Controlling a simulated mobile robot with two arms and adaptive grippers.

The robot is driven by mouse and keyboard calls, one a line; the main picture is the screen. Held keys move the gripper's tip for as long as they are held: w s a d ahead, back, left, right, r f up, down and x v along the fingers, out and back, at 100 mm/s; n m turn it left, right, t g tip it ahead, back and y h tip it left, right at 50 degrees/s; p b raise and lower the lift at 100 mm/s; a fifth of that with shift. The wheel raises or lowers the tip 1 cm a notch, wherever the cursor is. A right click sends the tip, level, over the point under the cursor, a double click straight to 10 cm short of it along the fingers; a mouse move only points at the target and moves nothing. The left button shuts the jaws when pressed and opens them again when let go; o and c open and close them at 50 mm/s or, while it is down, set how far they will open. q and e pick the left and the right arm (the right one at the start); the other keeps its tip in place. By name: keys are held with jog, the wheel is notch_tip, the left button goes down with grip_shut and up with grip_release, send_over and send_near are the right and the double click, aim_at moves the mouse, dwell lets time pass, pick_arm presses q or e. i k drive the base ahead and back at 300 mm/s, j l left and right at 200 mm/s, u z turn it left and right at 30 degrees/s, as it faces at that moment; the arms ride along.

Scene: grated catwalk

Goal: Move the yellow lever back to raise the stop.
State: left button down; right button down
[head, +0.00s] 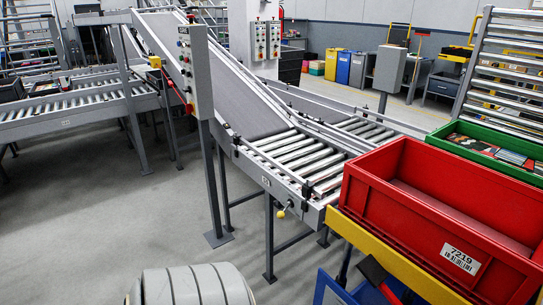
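A small yellow knob (281,214), which looks like the lever's handle, sticks out at the near corner of a short roller conveyor (297,154). Its shaft is too small to make out, so I cannot tell which way it leans. A small dark fitting (306,191) sits on the conveyor's end near the knob. I cannot tell whether it belongs to the stop, or whether the stop is up or down.
A red crate (403,213) labelled 7219 stands on a yellow-edged support right of the conveyor's end. A green tray (480,139) is behind it. A grey control box (196,72) on a post stands left of the conveyor. The floor (110,225) at left is clear.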

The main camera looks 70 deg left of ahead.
aim_at(281, 215)
jog(key=u, duration=2.05)
jog(key=i+j+u, duration=0.1)
jog(key=i+j, duration=0.65)
jog(key=i, duration=0.1)
